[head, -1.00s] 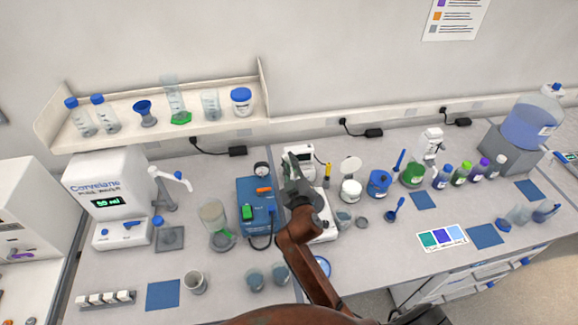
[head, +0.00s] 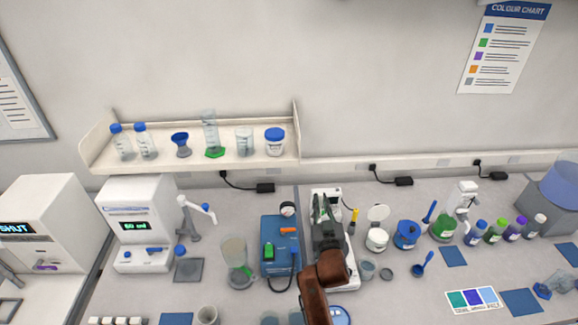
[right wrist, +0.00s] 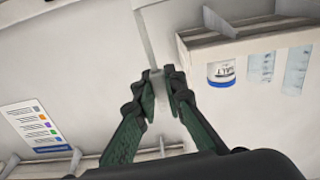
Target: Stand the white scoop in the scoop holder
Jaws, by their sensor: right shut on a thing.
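My right gripper (head: 325,207) is in front of the white balance (head: 319,192) in the head view, its fingers pointing toward the wall. In the right wrist view its fingers (right wrist: 158,85) are closed on a small pale piece with a thin pale rod, seemingly the white scoop (right wrist: 145,35). The rod runs up the picture from the fingertips. In the head view the scoop cannot be made out against the gripper and balance. I cannot tell for sure which thing is the scoop holder. My left gripper is out of view.
A blue box (head: 281,245) stands left of the gripper. To the right are a white jar (head: 377,241), a blue jar (head: 407,236), a blue scoop (head: 422,265) and several bottles. A wall shelf (head: 97,155) holds bottles and a funnel.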

